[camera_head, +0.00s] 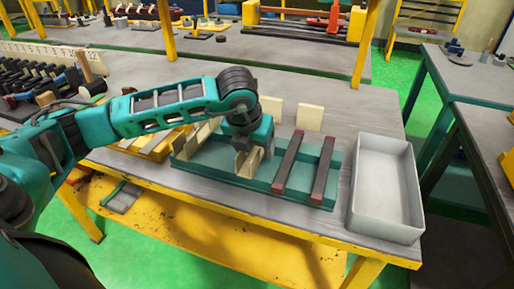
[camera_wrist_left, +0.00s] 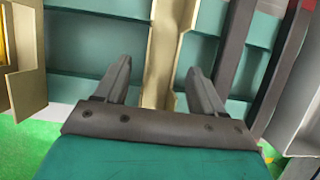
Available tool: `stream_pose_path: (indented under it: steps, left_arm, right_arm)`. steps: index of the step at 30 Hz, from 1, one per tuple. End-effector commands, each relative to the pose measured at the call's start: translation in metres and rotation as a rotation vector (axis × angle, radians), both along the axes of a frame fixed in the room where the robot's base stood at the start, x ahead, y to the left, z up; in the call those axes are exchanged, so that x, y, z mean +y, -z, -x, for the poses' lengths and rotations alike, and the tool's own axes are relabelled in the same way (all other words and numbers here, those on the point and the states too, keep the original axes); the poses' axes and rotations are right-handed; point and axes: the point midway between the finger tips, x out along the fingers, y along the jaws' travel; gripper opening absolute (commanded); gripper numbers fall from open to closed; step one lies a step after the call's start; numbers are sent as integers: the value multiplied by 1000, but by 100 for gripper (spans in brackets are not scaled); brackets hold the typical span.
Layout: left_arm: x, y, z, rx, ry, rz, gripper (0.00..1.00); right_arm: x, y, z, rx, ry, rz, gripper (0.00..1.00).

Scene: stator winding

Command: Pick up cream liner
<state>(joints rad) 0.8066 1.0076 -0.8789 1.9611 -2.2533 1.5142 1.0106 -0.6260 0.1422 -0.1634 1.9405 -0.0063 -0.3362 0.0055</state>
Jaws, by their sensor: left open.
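A cream liner (camera_head: 243,166) stands in the left part of a teal tray (camera_head: 225,180), just under my left gripper (camera_head: 250,150). In the left wrist view this cream liner (camera_wrist_left: 164,50) runs upright between the two fingers of my left gripper (camera_wrist_left: 160,78). The fingers are apart, with a gap on each side of the liner. Another cream liner (camera_wrist_left: 25,90) is at the left of the wrist view. Two more cream pieces (camera_head: 271,108) (camera_head: 309,117) stand behind the tray. My right gripper is in no view.
Two dark bars with reddish ends (camera_head: 324,170) lie across the right part of the tray. A grey open bin (camera_head: 384,225) stands to the right, and it looks empty. A numbered rack of dark parts (camera_head: 45,85) is at the far left.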

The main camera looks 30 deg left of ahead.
Motion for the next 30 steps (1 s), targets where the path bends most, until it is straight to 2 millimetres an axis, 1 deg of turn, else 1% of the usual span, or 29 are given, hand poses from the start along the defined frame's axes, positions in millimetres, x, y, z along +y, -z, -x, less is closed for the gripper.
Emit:
stream_pose_path:
  steps: [3, 9, 22, 23, 30]
  left_arm:
    - [0, 6, -2, -1, 1, -1, 69]
    - [0, 6, -3, -1, 1, 0, 69]
    - [0, 6, -2, -1, 1, 0, 28]
    - [0, 6, -3, -1, 1, 0, 26]
    - [0, 5, -3, -2, 1, 0, 26]
  right_arm:
    - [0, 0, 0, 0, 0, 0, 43]
    - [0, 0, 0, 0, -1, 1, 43]
    - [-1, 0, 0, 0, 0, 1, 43]
    - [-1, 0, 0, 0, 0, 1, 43]
    - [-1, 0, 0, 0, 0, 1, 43]
